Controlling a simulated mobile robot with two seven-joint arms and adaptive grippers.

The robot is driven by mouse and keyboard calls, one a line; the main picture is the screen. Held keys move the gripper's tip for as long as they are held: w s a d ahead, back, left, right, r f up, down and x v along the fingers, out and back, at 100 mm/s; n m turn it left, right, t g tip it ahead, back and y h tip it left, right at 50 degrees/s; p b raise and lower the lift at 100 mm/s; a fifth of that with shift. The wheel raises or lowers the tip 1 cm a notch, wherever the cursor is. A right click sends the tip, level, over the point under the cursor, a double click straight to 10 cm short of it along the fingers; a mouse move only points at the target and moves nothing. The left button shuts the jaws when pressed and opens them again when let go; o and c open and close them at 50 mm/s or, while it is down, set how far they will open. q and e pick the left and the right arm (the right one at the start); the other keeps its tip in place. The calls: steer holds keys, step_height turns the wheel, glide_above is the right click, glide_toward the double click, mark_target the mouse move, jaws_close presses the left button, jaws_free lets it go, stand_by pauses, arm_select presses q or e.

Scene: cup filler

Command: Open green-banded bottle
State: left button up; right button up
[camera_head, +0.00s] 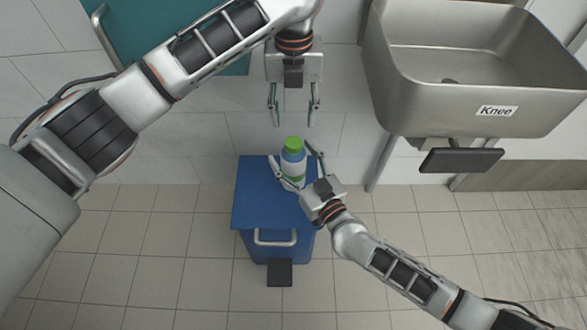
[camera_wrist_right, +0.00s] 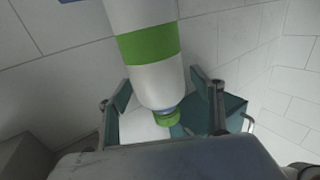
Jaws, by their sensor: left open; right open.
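The green-banded bottle (camera_head: 292,170) is upright at the blue bin in the head view, white with a green band and a green cap (camera_head: 293,142). In the right wrist view the bottle (camera_wrist_right: 153,80) appears cap down, with a blue ring above the green cap (camera_wrist_right: 168,120). My right gripper (camera_head: 290,152) is open, one finger on each side of the bottle; I cannot tell whether they touch it. My left gripper (camera_head: 292,118) is open and empty, its fingers pointing down the picture toward the cap, a small gap from it.
The blue bin (camera_head: 253,205) has a front handle and a black pedal (camera_head: 280,272). A steel sink (camera_head: 470,60) labelled Knee, with a black pad (camera_head: 461,160), is at upper right. A teal panel (camera_head: 140,30) is at upper left. The tiled floor beside the bin is clear.

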mark_target(294, 142)
jaws_close()
arm_select(q)
steer(key=m, duration=0.3)
steer(key=shift+f+m, duration=0.15)
steer(key=shift+m, duration=0.55)
steer(key=shift+f, duration=3.9)
steer(key=shift+c, duration=0.4)
steer(key=c, duration=1.1)
